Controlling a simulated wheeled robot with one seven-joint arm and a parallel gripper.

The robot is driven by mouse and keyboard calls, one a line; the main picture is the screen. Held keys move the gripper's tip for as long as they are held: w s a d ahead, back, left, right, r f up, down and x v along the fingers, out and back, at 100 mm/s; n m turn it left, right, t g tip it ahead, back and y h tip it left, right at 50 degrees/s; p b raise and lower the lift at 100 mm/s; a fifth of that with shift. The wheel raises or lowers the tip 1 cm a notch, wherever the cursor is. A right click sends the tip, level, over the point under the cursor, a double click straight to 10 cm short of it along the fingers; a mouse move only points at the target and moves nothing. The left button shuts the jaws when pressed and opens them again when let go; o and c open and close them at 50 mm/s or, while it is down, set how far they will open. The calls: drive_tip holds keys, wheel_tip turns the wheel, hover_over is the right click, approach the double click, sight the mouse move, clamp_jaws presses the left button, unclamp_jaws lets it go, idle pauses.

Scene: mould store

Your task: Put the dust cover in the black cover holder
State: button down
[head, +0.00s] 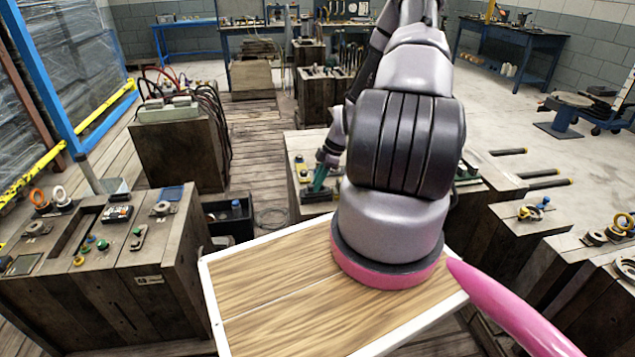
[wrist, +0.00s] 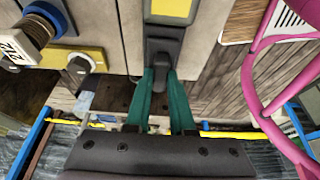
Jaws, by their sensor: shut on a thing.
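My gripper (head: 318,182) is low over a wooden mould block (head: 292,150) in the middle of the head view. In the wrist view its green fingers (wrist: 164,76) are closed on a black piece (wrist: 163,48) with a yellow face at its far end. This piece may be the dust cover, but I cannot tell for sure. It lies against the pale block top, and I cannot tell whether it touches it. A black open bin (head: 229,222) with a blue thing inside stands left of the block. I cannot tell whether it is the cover holder.
A white-rimmed wooden tabletop (head: 250,308) lies in front, below my arm. A wooden block (head: 107,280) with small fittings stands at left, another (head: 180,150) with cables behind it. More blocks stand at right (head: 505,240). Plank floor shows between the blocks.

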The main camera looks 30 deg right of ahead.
drive_tip(key=shift+f, duration=0.15)
drive_tip(key=shift+c, duration=1.5)
unclamp_jaws()
drive_tip(key=shift+r, duration=3.75)
